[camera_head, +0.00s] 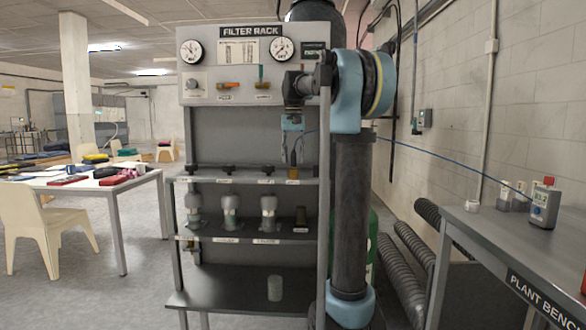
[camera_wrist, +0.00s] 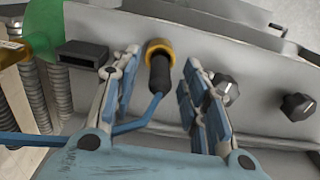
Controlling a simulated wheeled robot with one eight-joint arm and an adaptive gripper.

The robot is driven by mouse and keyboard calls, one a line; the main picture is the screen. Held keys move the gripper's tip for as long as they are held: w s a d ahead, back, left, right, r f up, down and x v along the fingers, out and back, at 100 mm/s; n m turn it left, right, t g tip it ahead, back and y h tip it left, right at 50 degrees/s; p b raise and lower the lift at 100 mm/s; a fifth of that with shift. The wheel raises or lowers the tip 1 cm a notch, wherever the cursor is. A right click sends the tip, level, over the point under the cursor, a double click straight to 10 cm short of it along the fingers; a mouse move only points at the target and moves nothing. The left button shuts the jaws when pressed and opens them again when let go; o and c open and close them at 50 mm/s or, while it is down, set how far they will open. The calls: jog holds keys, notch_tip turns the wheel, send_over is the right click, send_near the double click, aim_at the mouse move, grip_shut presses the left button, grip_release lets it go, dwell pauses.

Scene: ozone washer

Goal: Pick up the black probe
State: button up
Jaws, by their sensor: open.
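The black probe (camera_wrist: 159,75) sits in a brass ring (camera_wrist: 160,46) on the grey rack ledge, in the wrist view. A blue cable (camera_wrist: 130,125) runs from it to the left, past the left finger. My gripper (camera_wrist: 160,62) is open, with one finger on each side of the probe. I cannot tell whether either finger touches it. In the head view my gripper (camera_head: 292,158) hangs fingers down just above the brass ring (camera_head: 293,173) at the right end of the filter rack's ledge. The probe is not clearly visible there.
Black knobs (camera_wrist: 225,88) stand along the ledge beside my right finger. A black rectangular part (camera_wrist: 82,52) is at left. The rack's right upright (camera_head: 324,150) is close to my arm. The blue cable (camera_head: 440,155) spans to a handheld meter (camera_head: 544,207) on the plant bench (camera_head: 490,235).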

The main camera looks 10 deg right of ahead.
jog(key=shift+f, duration=0.3)
jog(key=shift+c, duration=0.6)
grip_shut()
jog(key=shift+r, duration=0.1)
notch_tip(320, 180, up, 28)
